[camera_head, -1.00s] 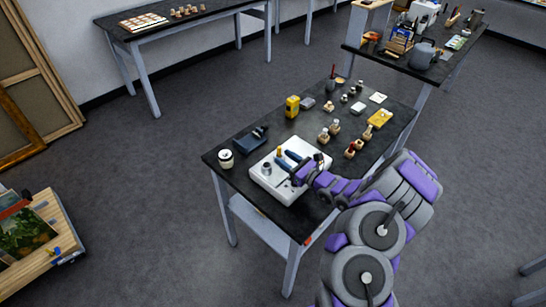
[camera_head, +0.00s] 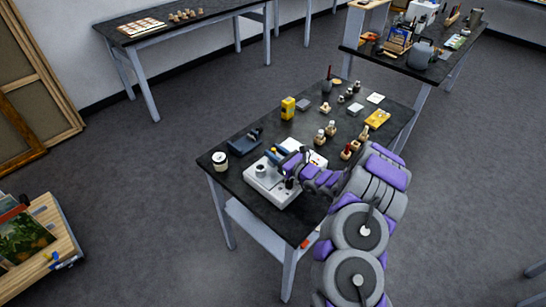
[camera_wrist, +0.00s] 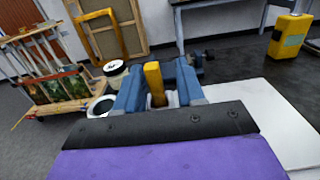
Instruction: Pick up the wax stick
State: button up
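The wax stick, an upright amber-yellow stick (camera_wrist: 154,82), shows in the wrist view between the two blue fingers of my gripper (camera_wrist: 161,76). It looks close to the left finger, with a gap towards the right finger. In the head view my gripper (camera_head: 278,155) is over the far side of a white flat-topped unit (camera_head: 271,188) on the black table. Only a small yellow spot shows by the fingers there. The fingers look open, with the stick between them; I cannot tell whether either touches it.
A grey cylinder (camera_head: 261,171) stands on the white unit. A lidded jar (camera_head: 220,161) and a dark blue tool (camera_head: 245,142) are close by. A yellow box (camera_head: 288,108) and several small bottles stand farther back. The table's left front edge is mostly clear.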

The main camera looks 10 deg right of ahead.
jog(key=shift+d, duration=0.25)
jog(key=shift+c, duration=1.4)
jog(key=shift+a, duration=1.05)
grip_shut()
jog(key=shift+d, duration=0.1)
